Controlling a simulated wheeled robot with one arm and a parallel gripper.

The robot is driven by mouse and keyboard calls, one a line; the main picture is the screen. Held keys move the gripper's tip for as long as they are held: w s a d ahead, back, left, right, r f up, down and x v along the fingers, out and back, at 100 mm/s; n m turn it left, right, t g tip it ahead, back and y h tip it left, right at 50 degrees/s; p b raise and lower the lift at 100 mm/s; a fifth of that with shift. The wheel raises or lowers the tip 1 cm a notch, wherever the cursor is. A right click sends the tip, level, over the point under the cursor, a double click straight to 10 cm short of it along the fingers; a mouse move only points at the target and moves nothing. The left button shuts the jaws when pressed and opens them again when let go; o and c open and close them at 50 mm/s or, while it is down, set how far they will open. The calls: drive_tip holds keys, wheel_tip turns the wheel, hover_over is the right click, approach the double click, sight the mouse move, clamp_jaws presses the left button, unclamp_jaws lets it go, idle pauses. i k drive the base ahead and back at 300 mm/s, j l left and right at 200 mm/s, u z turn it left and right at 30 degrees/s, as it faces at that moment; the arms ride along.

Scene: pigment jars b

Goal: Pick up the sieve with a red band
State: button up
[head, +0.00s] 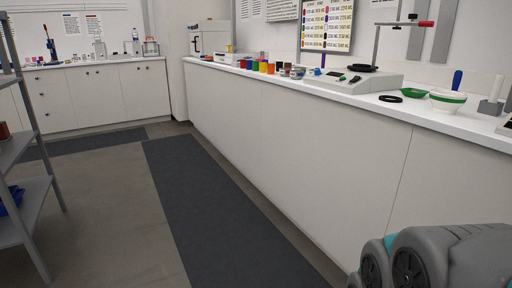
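I cannot make out a sieve with a red band. Small round items (297,73) stand on the right-hand counter (350,98), among coloured jars (264,67), but they are too small to identify. My gripper's fingers are not in view; only a grey rounded part of my arm shows at the bottom right.
The right counter holds a grey device (362,83), a black ring (390,99), a green dish (412,92), and a green-banded white bowl (447,101). A back counter (95,65) carries small items. A grey shelf (30,205) stands left. The dark floor mat (215,215) is clear.

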sight(284, 72)
drive_tip(key=i+j+u, duration=0.35)
drive_tip(key=i, duration=0.6)
drive_tip(key=i+l+u, duration=0.1)
drive_tip(key=i+u, duration=0.25)
drive_tip(key=i, duration=0.6)
drive_tip(key=i+z, duration=0.3)
drive_tip(key=i, duration=0.25)
drive_tip(key=i+j+z, duration=0.2)
drive_tip(key=i+z, duration=0.15)
drive_tip(key=i, duration=0.25)
drive_tip(key=i+l+z, duration=0.1)
drive_tip(key=z, duration=0.25)
drive_tip(key=i+z, duration=0.55)
drive_tip(key=z, duration=0.15)
